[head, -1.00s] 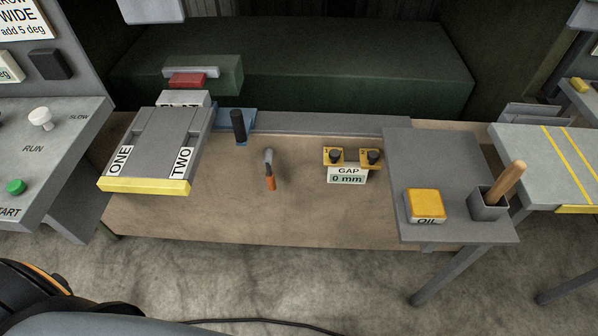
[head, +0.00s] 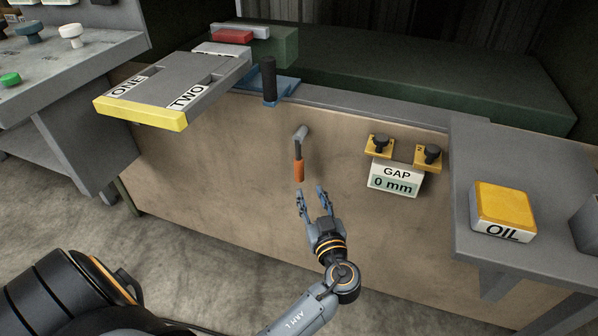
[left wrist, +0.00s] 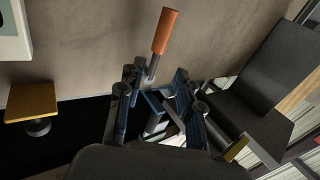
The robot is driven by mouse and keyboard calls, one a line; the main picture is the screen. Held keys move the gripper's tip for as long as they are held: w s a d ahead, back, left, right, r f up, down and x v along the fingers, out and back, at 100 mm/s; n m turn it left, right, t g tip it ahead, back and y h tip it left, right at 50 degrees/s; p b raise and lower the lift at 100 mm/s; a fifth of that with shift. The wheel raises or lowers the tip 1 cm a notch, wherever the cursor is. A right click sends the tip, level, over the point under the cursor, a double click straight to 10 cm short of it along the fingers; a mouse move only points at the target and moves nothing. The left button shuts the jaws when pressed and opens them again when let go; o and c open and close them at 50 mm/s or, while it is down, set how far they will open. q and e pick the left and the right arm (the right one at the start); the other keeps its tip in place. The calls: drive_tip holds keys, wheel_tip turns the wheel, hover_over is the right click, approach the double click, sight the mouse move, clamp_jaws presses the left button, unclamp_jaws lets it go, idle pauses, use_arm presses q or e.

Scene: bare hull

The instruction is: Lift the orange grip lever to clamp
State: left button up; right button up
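The orange grip lever (head: 299,170) hangs downward from a grey pivot on the front of the tan panel. In the left wrist view its orange grip (left wrist: 165,31) shows at the top, with its grey shaft running down between the finger ends. My left gripper (head: 312,191) is open, with its fingertips just below and slightly right of the orange grip in the head view. In the left wrist view the fingers (left wrist: 155,76) are spread apart with nothing clamped between them. Whether a finger touches the lever, I cannot tell. My right gripper is not in view.
A display reading GAP 0 mm (head: 395,180) sits right of the lever below two yellow brackets with black knobs. A black upright handle (head: 269,80) stands above left. A yellow-edged ONE/TWO plate (head: 140,112) juts out left; a grey shelf (head: 540,250) with a yellow OIL pad juts out right.

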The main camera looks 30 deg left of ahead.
sight(300, 167)
use_arm(q)
drive_tip(key=p+x, duration=0.1)
drive_tip(key=x, duration=1.2)
drive_tip(key=shift+a, duration=0.1)
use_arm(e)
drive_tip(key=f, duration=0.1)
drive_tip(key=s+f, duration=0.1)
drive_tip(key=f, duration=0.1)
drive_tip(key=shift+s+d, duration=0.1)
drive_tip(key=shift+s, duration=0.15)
use_arm(q)
clamp_jaws()
drive_tip(key=shift+w+f, duration=0.1)
